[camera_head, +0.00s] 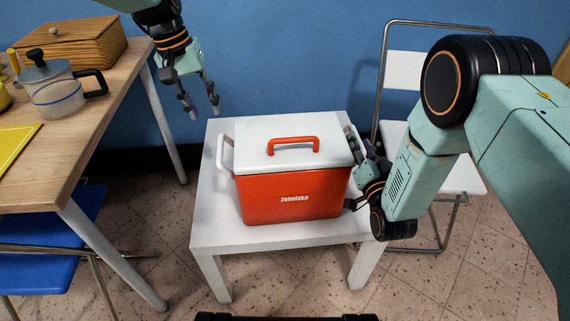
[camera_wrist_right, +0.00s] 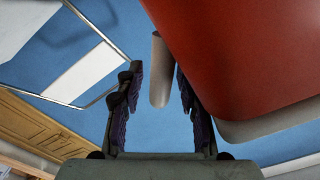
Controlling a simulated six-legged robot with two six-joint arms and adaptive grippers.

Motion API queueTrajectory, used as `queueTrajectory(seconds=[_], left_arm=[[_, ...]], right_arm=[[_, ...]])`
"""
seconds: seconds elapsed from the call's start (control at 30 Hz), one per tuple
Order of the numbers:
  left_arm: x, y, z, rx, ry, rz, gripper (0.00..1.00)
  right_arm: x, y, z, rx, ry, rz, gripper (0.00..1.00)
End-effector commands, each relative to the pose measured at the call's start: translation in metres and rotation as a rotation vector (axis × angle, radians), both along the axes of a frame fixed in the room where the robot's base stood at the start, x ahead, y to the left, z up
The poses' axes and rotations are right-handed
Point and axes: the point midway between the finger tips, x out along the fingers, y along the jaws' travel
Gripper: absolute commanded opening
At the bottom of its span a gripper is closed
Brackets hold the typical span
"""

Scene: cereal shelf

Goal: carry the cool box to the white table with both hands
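The cool box (camera_head: 295,195) is orange-red with a white lid, an orange top handle (camera_head: 293,146) and a white side handle (camera_head: 222,158) at its left. It stands upright on a small white table (camera_head: 225,232). My left gripper (camera_head: 201,105) is open and empty, above and left of the box, apart from it. My right gripper (camera_head: 352,168) is open at the box's right side. In the right wrist view, the pale end of a side handle (camera_wrist_right: 158,75) lies between its spread fingers, with gaps on both sides. The box's red wall (camera_wrist_right: 245,55) fills the upper right there.
A white folding chair (camera_head: 455,170) stands behind my right arm.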

Motion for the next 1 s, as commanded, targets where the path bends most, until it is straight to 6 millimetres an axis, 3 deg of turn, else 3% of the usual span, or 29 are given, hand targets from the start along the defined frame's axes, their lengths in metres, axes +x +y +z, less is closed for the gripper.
queueTrajectory(seconds=[0.17,0.7,1.0], left_arm=[[0.000,0.001,0.004,0.000,-0.001,0.000,0.36],[0.000,0.000,0.003,0.000,-0.001,0.000,0.36],[0.000,0.000,0.003,0.000,-0.001,0.000,0.36]], right_arm=[[-0.010,-0.001,-0.001,0.000,0.003,-0.001,0.37],[-0.107,-0.013,-0.001,0.001,0.004,0.000,0.37],[-0.120,-0.014,0.000,0.000,0.000,0.000,0.37]])
